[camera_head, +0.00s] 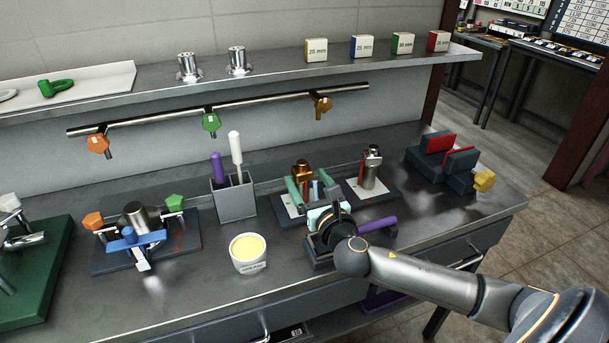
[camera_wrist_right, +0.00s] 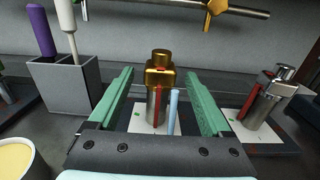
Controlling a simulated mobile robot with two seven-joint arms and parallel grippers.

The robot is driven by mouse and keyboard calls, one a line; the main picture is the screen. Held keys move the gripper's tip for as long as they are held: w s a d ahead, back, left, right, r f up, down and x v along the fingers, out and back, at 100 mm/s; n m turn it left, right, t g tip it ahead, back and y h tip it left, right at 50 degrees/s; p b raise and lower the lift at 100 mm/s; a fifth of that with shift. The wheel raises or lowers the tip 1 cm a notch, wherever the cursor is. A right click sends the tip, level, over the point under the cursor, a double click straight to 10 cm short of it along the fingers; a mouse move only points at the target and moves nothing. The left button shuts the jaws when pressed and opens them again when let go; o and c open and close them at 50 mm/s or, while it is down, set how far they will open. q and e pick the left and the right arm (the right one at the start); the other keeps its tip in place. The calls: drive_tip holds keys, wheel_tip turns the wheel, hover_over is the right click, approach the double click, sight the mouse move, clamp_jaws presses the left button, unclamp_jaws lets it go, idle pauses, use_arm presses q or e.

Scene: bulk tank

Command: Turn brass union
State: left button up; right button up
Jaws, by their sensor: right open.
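The brass union (camera_head: 302,171) stands upright on a metal post on a small base with a white plate, at the middle of the bench. In the right wrist view the brass union (camera_wrist_right: 160,70) is centred ahead, beyond and between the fingertips. My right gripper (camera_head: 304,188) is open, its two green fingers (camera_wrist_right: 160,95) spread to either side of the post. I see no contact between fingers and brass. A red strip and a pale blue rod show by the post. The gripper body hides part of the base in the head view. My left gripper is not in view.
A grey holder (camera_head: 236,203) with purple and white handled tools stands left of the union. A steel fitting (camera_head: 372,168) on its own base stands to the right. A cream-filled tub (camera_head: 248,254) is at the front. A pipe with coloured valves (camera_head: 210,113) runs behind.

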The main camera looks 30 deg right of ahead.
drive_tip(key=shift+x, duration=1.15)
drive_tip(key=shift+c, duration=0.4)
clamp_jaws()
